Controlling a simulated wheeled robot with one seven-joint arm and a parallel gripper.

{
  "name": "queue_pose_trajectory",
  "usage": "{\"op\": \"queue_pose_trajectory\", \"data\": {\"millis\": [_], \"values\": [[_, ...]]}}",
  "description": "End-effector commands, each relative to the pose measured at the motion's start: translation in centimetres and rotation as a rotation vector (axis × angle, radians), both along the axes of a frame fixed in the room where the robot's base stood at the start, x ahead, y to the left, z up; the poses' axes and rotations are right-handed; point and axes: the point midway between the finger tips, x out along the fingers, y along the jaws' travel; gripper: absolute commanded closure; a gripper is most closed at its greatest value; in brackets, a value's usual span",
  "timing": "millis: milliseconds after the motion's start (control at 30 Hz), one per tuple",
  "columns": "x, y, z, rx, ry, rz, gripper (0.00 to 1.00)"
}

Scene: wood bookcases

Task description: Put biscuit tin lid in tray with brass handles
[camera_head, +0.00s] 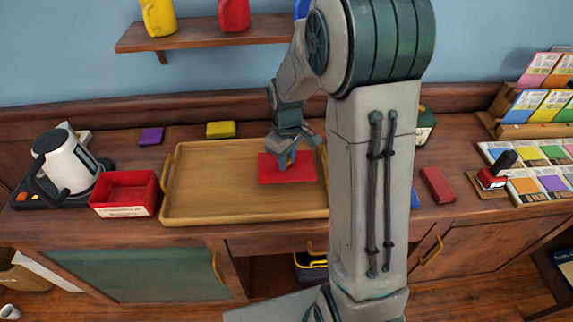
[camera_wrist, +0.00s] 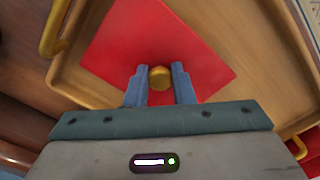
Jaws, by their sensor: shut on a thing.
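The biscuit tin lid (camera_head: 272,172) is a flat red square with a small brass knob. It is over the right part of the wooden tray with brass handles (camera_head: 212,182). My gripper (camera_head: 287,160) is above the lid, pointing down. In the wrist view my gripper (camera_wrist: 159,84) has its two blue fingers on either side of the knob, shut on it. The lid (camera_wrist: 150,35) appears turned there, within the tray's rim (camera_wrist: 67,72). I cannot tell if it touches the tray floor or hangs just above.
A red bin (camera_head: 125,190) and a white kettle (camera_head: 72,165) stand left of the tray. A yellow block (camera_head: 220,129) and a purple block (camera_head: 151,136) lie behind it. A green box (camera_head: 425,126) and a red block (camera_head: 437,185) are to the right. The tray's left half is empty.

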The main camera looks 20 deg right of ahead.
Motion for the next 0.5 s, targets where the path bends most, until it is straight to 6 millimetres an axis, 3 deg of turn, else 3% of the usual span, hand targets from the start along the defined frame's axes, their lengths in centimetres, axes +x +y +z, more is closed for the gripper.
{"op": "queue_pose_trajectory", "data": {"millis": [200,500], "values": [[-0.1,0.0,-2.8,0.000,0.002,0.000,1.00],[-0.1,0.0,-3.0,-0.001,0.001,0.000,1.00]]}}
